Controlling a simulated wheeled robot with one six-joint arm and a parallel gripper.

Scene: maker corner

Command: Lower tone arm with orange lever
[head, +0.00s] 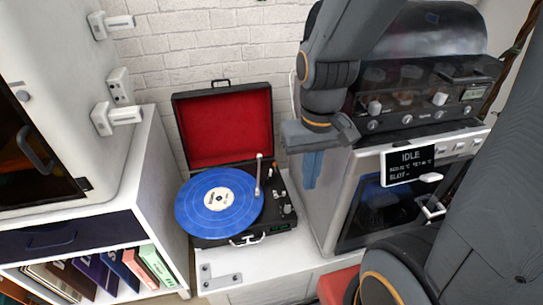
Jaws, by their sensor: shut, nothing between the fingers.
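An open record player (272,229) with a red-lined lid stands on a white cabinet. A blue record (206,221) with a pale label lies on it. A thin whitish tone arm (258,176) is at the record's right edge; I cannot tell if its tip touches the record. A small orange-brown part (275,167), perhaps the orange lever, is right of the tone arm, too small to make out. My gripper (311,184), with blue fingers pointing down, is shut and empty. In the picture it is right of the player, in front of the grey machine's side.
A grey oven-like machine (375,215) with an IDLE display (410,166) stands right of the player, with a dark knobbed unit (410,105) on top. A white shelf with books (120,268) is at left. White brick wall (220,50) is behind.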

